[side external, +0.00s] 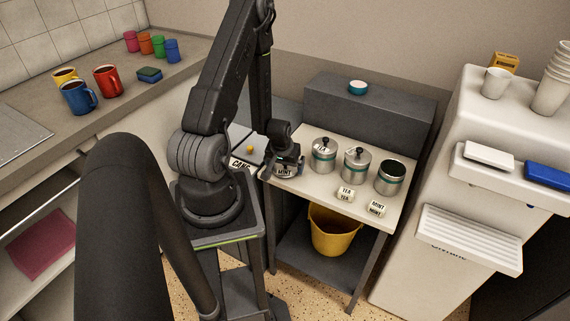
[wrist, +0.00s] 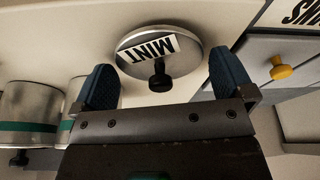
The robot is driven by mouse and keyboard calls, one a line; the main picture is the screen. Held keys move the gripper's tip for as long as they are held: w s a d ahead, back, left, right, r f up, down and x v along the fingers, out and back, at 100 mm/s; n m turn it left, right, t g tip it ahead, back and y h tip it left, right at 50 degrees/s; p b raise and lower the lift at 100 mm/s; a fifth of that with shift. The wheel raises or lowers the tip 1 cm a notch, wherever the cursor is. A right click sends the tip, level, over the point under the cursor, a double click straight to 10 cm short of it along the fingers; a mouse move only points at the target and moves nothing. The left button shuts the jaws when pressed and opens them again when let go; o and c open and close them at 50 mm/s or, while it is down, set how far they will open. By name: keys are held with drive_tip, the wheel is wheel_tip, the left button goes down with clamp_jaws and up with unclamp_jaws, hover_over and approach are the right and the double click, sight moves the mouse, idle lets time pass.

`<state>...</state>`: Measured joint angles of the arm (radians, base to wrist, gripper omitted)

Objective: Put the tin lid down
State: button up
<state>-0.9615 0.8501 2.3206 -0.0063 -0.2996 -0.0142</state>
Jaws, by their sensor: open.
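The tin lid (wrist: 188,57) is a round metal disc with a black knob and a MINT label. In the wrist view it appears to lie flat on the pale tabletop, knob towards me. My gripper (wrist: 165,80) is open, with its two blue fingers apart on either side of the knob and not touching it. In the side view my gripper (side external: 285,159) is low over the left end of the table (side external: 312,187), and the lid (side external: 285,172) is partly hidden beneath it. The open tin (side external: 390,180) at the right end has no lid.
Two lidded tins (side external: 323,157) (side external: 356,167) stand between the lid and the open tin. TEA (side external: 345,194) and MINT (side external: 376,208) label blocks sit at the front edge. A grey raised shelf (side external: 365,105) backs the table.

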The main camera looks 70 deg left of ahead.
sight(282, 174)
drive_tip(key=v, duration=1.2)
drive_tip(key=w+d+r+m+t, duration=0.2)
drive_tip(key=w+d+r+m, duration=0.4)
drive_tip(key=d+r, duration=0.7)
drive_tip(key=s+d+r+m+t+h, duration=0.1)
drive_tip(key=s+d+r+m, duration=0.4)
drive_tip(key=d+r, duration=0.7)
drive_tip(key=shift+s+d+r+t+h, duration=0.2)
drive_tip(key=shift+s+d+t+h, duration=0.25)
drive_tip(key=shift+s+h, duration=0.3)
